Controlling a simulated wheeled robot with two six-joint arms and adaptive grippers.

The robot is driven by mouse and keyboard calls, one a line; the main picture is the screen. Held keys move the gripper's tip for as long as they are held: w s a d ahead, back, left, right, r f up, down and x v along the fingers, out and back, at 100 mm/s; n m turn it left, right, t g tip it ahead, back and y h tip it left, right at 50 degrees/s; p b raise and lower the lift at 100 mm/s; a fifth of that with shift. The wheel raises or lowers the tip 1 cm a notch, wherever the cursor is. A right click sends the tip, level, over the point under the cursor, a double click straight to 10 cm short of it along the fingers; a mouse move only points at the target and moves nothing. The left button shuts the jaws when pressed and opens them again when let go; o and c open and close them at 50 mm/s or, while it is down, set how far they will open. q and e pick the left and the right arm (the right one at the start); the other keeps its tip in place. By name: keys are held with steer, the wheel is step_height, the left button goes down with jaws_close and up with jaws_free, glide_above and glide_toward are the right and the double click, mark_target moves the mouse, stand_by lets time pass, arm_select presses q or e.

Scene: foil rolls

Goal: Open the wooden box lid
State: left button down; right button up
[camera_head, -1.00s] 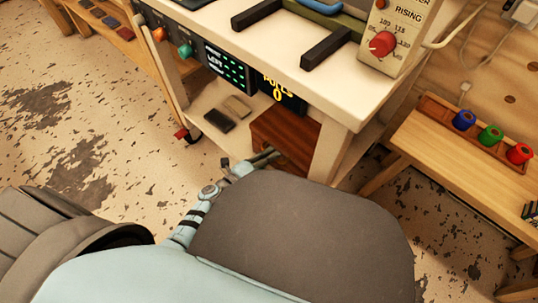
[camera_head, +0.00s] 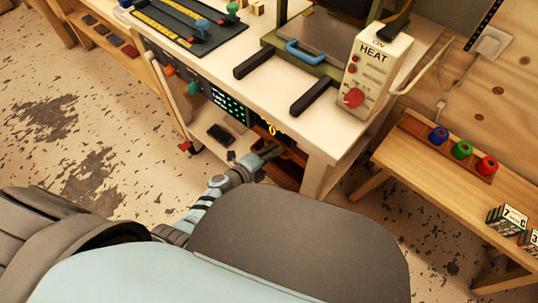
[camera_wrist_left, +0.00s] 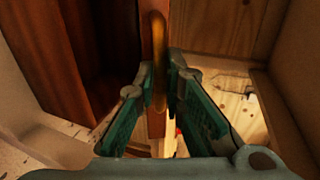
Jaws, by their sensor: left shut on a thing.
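The wooden box (camera_head: 288,172) is red-brown and sits on the low shelf under the bench, mostly hidden by the bench top and my arm. My left gripper (camera_head: 270,152) reaches in at the box's front. In the left wrist view, my left gripper's fingers (camera_wrist_left: 160,80) lie on both sides of a brass-coloured handle (camera_wrist_left: 158,40) on a narrow upright wooden edge, which looks like the lid (camera_wrist_left: 147,30). The gripper is shut on it. Dark red-brown box panels (camera_wrist_left: 75,50) stand to the left of it. How far the lid is open is unclear. My right gripper is out of view.
The white bench (camera_head: 322,148) with a heat control box (camera_head: 372,72) stands over the shelf. A dark block (camera_head: 220,135) lies on the shelf left of the box. A wooden side table (camera_head: 430,165) with coloured spools stands at right. Pale shelf walls are close around the gripper.

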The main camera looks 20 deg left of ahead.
arm_select(q)
steer(key=shift+w+d+r+p, duration=0.25)
steer(key=shift+w+r+p, duration=0.35)
steer(key=shift+r, duration=0.35)
steer(key=shift+w+d+r+p, duration=0.25)
steer(key=shift+w+r+p, duration=0.35)
steer(key=shift+r, duration=0.3)
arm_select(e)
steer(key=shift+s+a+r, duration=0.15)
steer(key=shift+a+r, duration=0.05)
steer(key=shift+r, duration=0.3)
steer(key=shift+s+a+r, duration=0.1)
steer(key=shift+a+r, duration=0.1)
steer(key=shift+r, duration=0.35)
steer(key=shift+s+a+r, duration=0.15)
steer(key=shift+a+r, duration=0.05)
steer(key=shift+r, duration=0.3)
arm_select(q)
steer(key=c, duration=1.7)
jaws_free()
steer(key=v, duration=1.2)
